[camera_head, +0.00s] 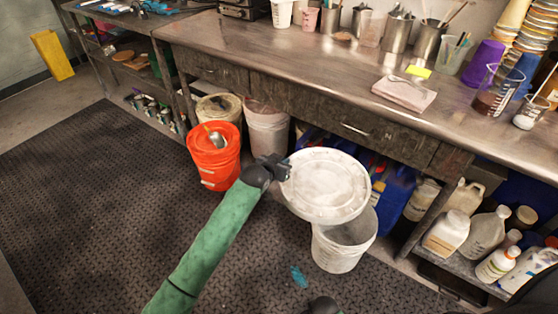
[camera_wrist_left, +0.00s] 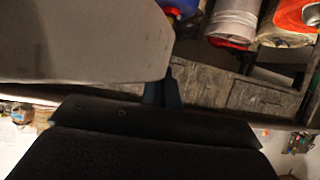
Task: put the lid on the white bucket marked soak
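A round white lid (camera_head: 325,183) is held out nearly flat, tipped toward the head camera. My left gripper (camera_head: 284,168) is shut on its left rim; in the left wrist view the fingers (camera_wrist_left: 163,92) meet the edge of the lid (camera_wrist_left: 80,40), which looks grey there. An open white bucket (camera_head: 341,250) stands on the floor mat below and slightly right of the lid. The lid hides the back left of its mouth; they look apart, with the lid higher. No marking is readable on the bucket. A dark rounded part at the bottom edge may be my right gripper; its fingers are hidden.
The steel bench (camera_head: 300,60) runs behind. A low shelf with bottles (camera_head: 447,232) is at right. The mat (camera_head: 90,190) is clear at left.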

